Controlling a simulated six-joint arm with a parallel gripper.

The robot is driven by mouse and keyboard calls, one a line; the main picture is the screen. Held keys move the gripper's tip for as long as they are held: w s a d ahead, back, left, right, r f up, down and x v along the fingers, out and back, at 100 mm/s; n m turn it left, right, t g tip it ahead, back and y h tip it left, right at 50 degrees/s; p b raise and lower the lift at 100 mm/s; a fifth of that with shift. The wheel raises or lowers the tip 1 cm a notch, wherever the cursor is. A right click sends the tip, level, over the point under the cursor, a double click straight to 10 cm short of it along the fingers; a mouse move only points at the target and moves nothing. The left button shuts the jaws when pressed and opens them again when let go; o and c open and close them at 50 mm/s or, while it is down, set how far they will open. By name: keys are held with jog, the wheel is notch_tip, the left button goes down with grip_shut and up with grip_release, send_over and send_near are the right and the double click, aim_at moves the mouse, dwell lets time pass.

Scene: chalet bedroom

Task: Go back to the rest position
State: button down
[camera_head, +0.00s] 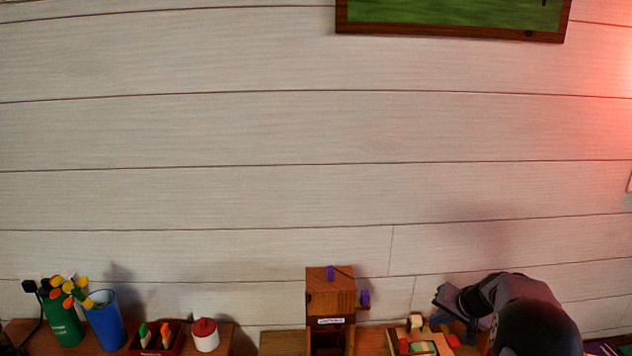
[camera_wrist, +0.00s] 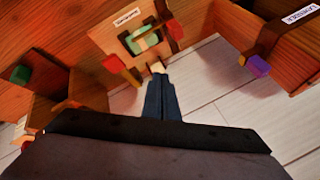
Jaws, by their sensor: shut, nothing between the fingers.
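My gripper (camera_head: 442,298) shows in the head view at the lower right, dark grey, above the right end of the wooden furniture and close to the plank wall. In the wrist view my gripper (camera_wrist: 158,78) has its two dark fingers together, with nothing visible between them. The fingers point towards a small wooden holder (camera_wrist: 112,42) with a white label and a pale green thing (camera_wrist: 143,40) in it. Whether the fingertips touch anything there I cannot tell.
A wooden box (camera_head: 330,290) with purple knobs stands left of my gripper. Farther left are a white pot with a red lid (camera_head: 205,336), a red container (camera_head: 157,345), a blue cup (camera_head: 105,325) and a green cup (camera_head: 65,328) with flowers. The wall above is clear below a framed picture (camera_head: 450,14).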

jog(key=s+a+n+g, duration=0.5)
jog(key=s+a, duration=1.4)
jog(key=s, duration=0.4)
jog(key=s+a+n+g+h, duration=0.1)
jog(key=s, duration=1)
jog(key=shift+a+f+n+g+h, duration=0.3)
jog(key=shift+f+n, duration=0.1)
jog(key=shift+f, duration=0.05)
